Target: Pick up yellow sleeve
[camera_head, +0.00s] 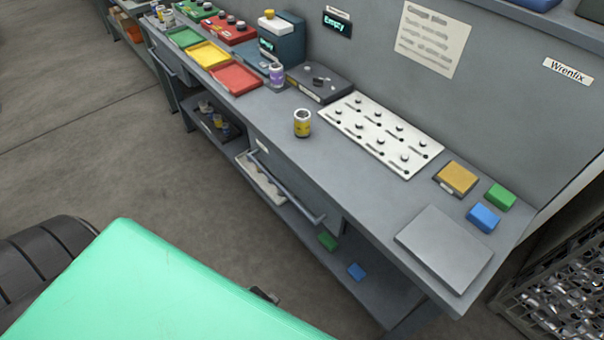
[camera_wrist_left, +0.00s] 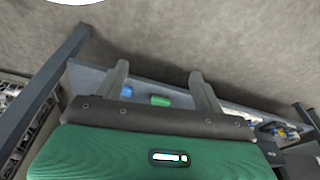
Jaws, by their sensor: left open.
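A short yellow sleeve (camera_head: 302,123) with a pale grey top stands upright on the grey workbench (camera_head: 276,118), near its front edge and left of a white pegged plate. In the left wrist view my left gripper (camera_wrist_left: 159,70) has its two fingers spread apart with nothing between them. Beyond the fingers is a lower shelf with a green block. The yellow sleeve cannot be made out for sure in that view. My right gripper is not in view.
The white pegged plate (camera_head: 380,135) and a dark grey box (camera_head: 320,82) stand behind the sleeve. A purple-and-white cylinder (camera_head: 276,75) is to its left, near a red tray (camera_head: 236,79). A rail (camera_head: 290,190) runs along the bench front.

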